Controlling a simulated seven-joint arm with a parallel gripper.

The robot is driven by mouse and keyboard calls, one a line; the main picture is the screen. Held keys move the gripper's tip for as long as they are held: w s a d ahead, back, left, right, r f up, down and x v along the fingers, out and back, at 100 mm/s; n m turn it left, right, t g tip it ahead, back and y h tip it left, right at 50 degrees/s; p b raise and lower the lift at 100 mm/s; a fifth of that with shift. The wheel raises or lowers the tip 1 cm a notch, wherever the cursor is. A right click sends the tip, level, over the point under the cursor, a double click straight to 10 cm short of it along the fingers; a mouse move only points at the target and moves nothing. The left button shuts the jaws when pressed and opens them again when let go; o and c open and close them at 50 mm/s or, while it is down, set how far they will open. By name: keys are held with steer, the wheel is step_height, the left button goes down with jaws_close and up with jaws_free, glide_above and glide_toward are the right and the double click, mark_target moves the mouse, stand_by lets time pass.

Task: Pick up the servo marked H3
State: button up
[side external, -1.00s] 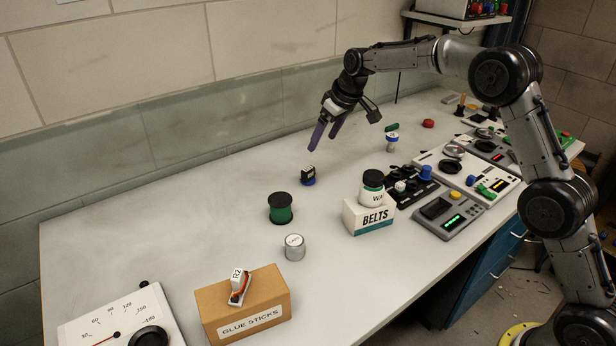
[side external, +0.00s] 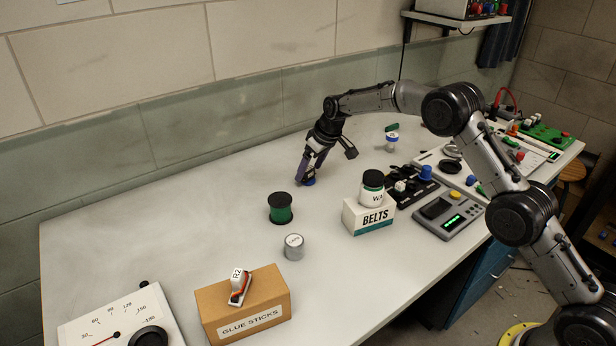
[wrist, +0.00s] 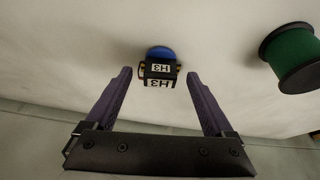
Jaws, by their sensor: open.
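The servo marked H3 (wrist: 159,73) is a small black block with white H3 labels and a blue round part (wrist: 161,53). In the wrist view it sits just ahead of and between the fingertips of my gripper (wrist: 158,73), which is open with purple fingers. In the side view my gripper (side external: 305,180) is low over the bench at the servo's place.
A green spool (side external: 281,209) stands nearest, also in the wrist view (wrist: 290,57). A grey tin (side external: 294,247), a BELTS box (side external: 368,217) with a jar (side external: 372,188) on it, and a GLUE STICKS box (side external: 243,309) bearing an R2 servo (side external: 238,285) stand around.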

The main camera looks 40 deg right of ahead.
steer(key=shift+x, duration=1.15)
steer(key=c, duration=1.3)
steer(key=shift+r, duration=0.1)
